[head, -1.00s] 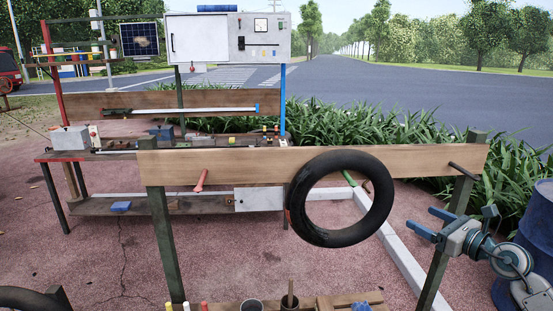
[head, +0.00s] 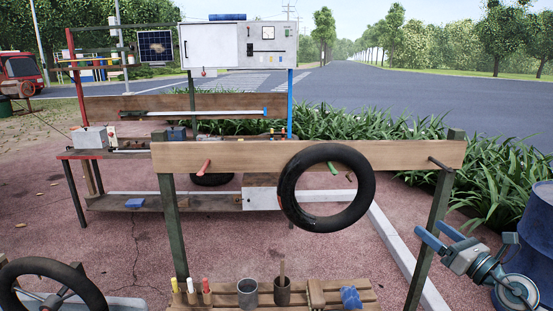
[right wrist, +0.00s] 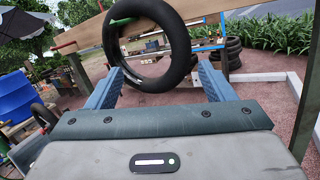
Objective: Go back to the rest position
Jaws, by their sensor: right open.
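My right gripper (head: 441,243) is at the right of the head view, in front of the rack's right post and left of the blue barrel. Its two blue fingers are apart with nothing between them. In the right wrist view the open fingers (right wrist: 160,92) point toward a black tire (right wrist: 150,45), which is beyond them. The tire (head: 287,190) hangs upright on the wooden crossbar (head: 225,156) in the head view, clear of my gripper. My left gripper is not in view.
A blue barrel (head: 531,235) stands close at the right, beside my right arm. A low wooden shelf (head: 325,297) with cups and colored markers is at the bottom. A wheel (head: 52,266) stands lower left. The workbench with a white cabinet (head: 240,46) is behind the rack.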

